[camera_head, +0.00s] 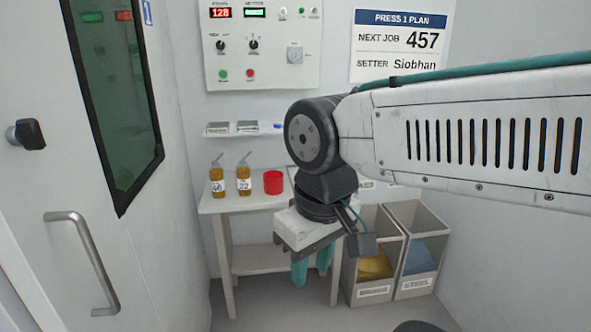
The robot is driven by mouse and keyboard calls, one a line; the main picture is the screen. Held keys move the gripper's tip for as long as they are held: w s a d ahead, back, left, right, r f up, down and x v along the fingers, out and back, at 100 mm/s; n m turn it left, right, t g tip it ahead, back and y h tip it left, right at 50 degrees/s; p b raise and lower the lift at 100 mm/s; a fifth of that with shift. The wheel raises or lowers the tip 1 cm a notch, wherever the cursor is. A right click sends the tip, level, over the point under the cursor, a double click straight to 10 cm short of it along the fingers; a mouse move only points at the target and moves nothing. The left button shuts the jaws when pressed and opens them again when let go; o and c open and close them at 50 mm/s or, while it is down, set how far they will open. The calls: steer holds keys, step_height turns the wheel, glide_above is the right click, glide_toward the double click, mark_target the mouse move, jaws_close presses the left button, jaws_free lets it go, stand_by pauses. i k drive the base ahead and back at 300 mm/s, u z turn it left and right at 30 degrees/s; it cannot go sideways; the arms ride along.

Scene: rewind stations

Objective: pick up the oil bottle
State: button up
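Two oil bottles with amber contents and angled spouts stand upright at the left end of the bench top. The left bottle (217,183) has a white label, with a number too small to read surely. The right bottle (244,182) has a label reading 22. My gripper (311,273) hangs at the end of my arm, to the right of and lower in the picture than the bottles, in front of the bench. Its two teal fingers point down with a gap between them and nothing visible in it. It is apart from both bottles.
A red cup (273,182) stands right of the bottles on the bench (225,204). A small shelf (232,133) and a control panel (262,45) are on the wall above. Grey bins (414,219) stand right of the bench. A door with a handle (85,262) is at left.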

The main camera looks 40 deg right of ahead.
mark_target(217, 180)
steer(key=z, duration=0.5)
steer(key=i, duration=1.45)
steer(key=z, duration=0.15)
